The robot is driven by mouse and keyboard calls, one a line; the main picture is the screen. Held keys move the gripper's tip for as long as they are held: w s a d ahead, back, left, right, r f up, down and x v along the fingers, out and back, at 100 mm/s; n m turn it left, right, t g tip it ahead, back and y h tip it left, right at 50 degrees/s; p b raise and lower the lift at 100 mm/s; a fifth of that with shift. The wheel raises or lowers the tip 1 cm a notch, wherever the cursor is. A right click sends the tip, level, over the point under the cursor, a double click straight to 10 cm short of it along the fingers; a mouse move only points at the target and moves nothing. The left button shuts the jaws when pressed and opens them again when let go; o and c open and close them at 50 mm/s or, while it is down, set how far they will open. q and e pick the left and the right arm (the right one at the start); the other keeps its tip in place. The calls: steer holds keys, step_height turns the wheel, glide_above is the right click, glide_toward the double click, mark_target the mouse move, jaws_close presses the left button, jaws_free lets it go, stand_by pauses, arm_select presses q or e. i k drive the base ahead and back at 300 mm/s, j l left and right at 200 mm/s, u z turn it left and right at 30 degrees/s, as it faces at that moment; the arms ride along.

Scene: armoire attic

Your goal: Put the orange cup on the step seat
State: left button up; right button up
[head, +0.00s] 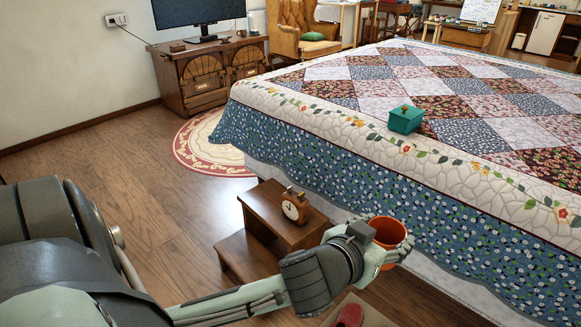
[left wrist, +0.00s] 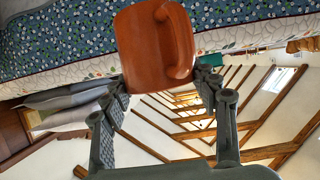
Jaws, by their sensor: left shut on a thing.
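The orange cup (head: 386,232) is held in my left gripper (head: 388,249), beside the quilted bed and to the right of the step seat. In the left wrist view the cup (left wrist: 152,48) sits between the two fingers, its handle facing the camera's right side. The left gripper (left wrist: 160,82) is shut on it. The step seat (head: 266,211) is a dark wooden two-step stool against the bed's side. A small wooden clock (head: 295,206) stands on its top step, toward the right. My right gripper is not in view.
The bed (head: 330,130) with its patchwork quilt fills the right. A teal box (head: 405,119) stands on it. A red item (head: 349,316) lies on the floor at the bottom. A round rug (head: 205,150) and a wooden cabinet (head: 208,75) are farther back.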

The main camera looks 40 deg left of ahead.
mark_target(264, 198)
steer(key=i+j, duration=0.1)
steer(key=j, duration=0.7)
steer(key=i+j, duration=0.1)
steer(key=j, duration=0.75)
steer(key=j+z, duration=0.1)
steer(key=j, duration=0.7)
steer(key=i, duration=0.05)
